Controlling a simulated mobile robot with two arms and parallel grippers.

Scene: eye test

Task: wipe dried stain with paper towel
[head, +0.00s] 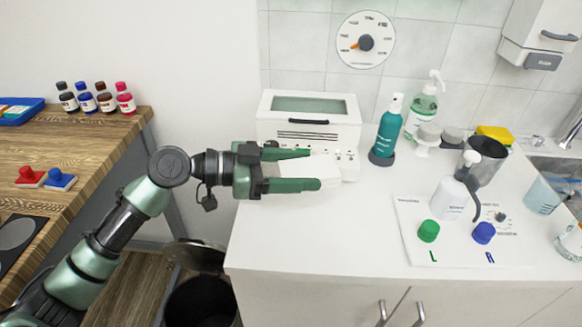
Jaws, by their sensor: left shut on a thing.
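My left gripper (316,168) reaches in from the left over the white counter (330,235). Its two green fingers are shut on a white, flat-looking thing, which appears to be the paper towel (325,172). The towel is hard to tell from the white counter and the white appliance behind it. Whether it touches the counter cannot be told. I cannot make out a dried stain on any surface. My right gripper is not in view.
A white appliance (309,104) stands just behind the gripper. A teal spray bottle (388,130), a green pump bottle (421,108) and a white bottle (449,198) on a mat (413,215) stand to the right. An open black bin (200,303) is below the counter's left edge.

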